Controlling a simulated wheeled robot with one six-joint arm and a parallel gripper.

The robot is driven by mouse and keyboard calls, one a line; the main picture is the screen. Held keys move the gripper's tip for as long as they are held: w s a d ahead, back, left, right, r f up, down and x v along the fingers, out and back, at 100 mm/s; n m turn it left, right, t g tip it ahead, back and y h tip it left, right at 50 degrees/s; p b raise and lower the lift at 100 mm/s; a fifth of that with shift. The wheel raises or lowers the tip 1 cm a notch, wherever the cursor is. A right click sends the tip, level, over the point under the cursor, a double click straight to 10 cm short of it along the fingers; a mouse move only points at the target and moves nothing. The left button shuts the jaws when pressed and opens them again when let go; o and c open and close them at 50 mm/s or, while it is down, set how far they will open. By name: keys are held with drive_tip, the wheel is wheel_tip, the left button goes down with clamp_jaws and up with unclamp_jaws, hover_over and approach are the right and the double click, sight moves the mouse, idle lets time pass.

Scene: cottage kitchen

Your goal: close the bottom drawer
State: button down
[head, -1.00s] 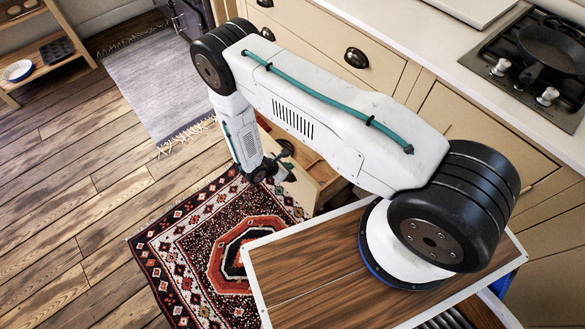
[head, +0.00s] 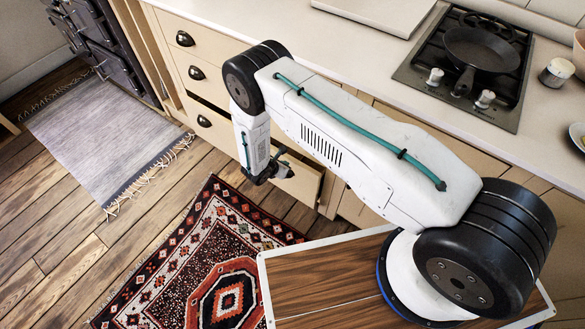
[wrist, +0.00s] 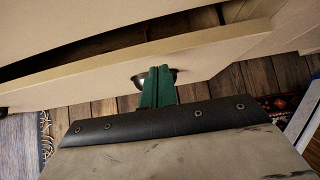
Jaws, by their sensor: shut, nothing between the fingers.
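The bottom drawer (head: 226,134) is a cream front low in the cabinet run, standing a little open with a dark gap above its top edge. In the wrist view the drawer front (wrist: 85,85) crosses the picture at a slant, with the dark opening behind it. A dark metal cup handle (wrist: 171,75) shows partly hidden behind my fingers. My gripper (wrist: 157,78) has its green fingers shut together, empty, pointing at the drawer front by the handle. My gripper also shows in the head view (head: 284,171), small and dark against the drawer front. I cannot tell whether the fingertips touch it.
Shut drawers (head: 196,72) with cup handles are above. A patterned rug (head: 200,255) and a grey fringed mat (head: 100,135) lie on the plank floor. The counter (head: 335,47) bears a hob with a black pan (head: 480,52).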

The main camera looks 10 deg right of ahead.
drive_tip(key=shift+w+d, duration=0.7)
drive_tip(key=shift+s+a, duration=0.15)
drive_tip(key=shift+s, duration=0.05)
drive_tip(key=s+a+f+v, duration=0.1)
drive_tip(key=v, duration=1.1)
drive_tip(key=shift+a+f, duration=0.15)
drive_tip(key=shift+a, duration=0.15)
drive_tip(key=shift+s, duration=0.1)
